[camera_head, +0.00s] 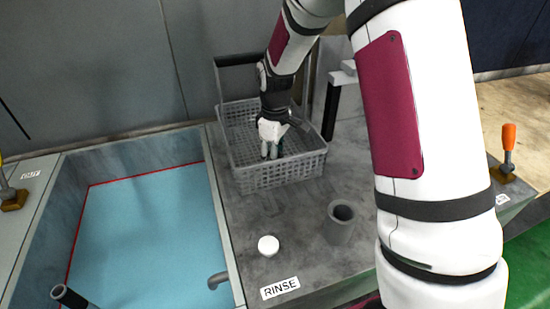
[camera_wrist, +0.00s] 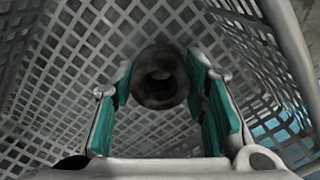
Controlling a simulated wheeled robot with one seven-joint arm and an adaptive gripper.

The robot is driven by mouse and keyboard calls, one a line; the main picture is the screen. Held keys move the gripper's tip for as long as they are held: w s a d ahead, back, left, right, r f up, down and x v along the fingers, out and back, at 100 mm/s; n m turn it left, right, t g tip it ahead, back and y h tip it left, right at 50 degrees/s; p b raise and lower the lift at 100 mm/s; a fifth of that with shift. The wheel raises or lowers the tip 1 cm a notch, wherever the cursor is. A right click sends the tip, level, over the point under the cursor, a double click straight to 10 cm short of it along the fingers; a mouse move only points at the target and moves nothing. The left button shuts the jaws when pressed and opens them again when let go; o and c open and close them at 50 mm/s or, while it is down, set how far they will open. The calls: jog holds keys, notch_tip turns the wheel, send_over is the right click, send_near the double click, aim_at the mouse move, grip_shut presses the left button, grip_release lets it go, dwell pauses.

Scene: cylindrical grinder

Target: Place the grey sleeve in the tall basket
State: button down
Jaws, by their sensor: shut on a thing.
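The tall basket (camera_head: 275,178) is a grey mesh basket with a raised dark handle, standing on the grey counter. My gripper (camera_head: 271,150) reaches down inside it. In the wrist view my gripper (camera_wrist: 160,78) has its green-padded fingers on either side of the dark grey sleeve (camera_wrist: 158,100), a hollow ring seen end-on, and is shut on it. Mesh walls surround the sleeve in that view. The sleeve cannot be made out in the head view, and I cannot tell whether it touches the basket floor.
A grey upright hollow cylinder (camera_head: 340,224) and a white round knob (camera_head: 268,246) are on the counter in front of the basket, near the RINSE label (camera_head: 280,288). A blue-floored basin (camera_head: 145,235) lies to the left. An orange-handled lever (camera_head: 508,150) is at the right.

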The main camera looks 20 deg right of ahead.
jog(key=shift+f, duration=0.25)
jog(key=shift+f, duration=0.2)
jog(key=c, duration=1)
grip_release()
jog(key=shift+o, duration=0.2)
jog(key=shift+r, duration=0.1)
jog(key=s+r+m+t, duration=0.1)
jog(key=s+r, duration=0.2)
jog(key=r, duration=0.6)
jog(key=s+r+m, duration=0.1)
jog(key=s+r, duration=0.2)
jog(key=r, duration=0.7)
jog(key=s+r+m+t, duration=0.3)
jog(key=s+m, duration=0.4)
jog(key=s, duration=1.6)
jog(key=shift+d+b, duration=0.15)
jog(key=shift+b, duration=0.15)
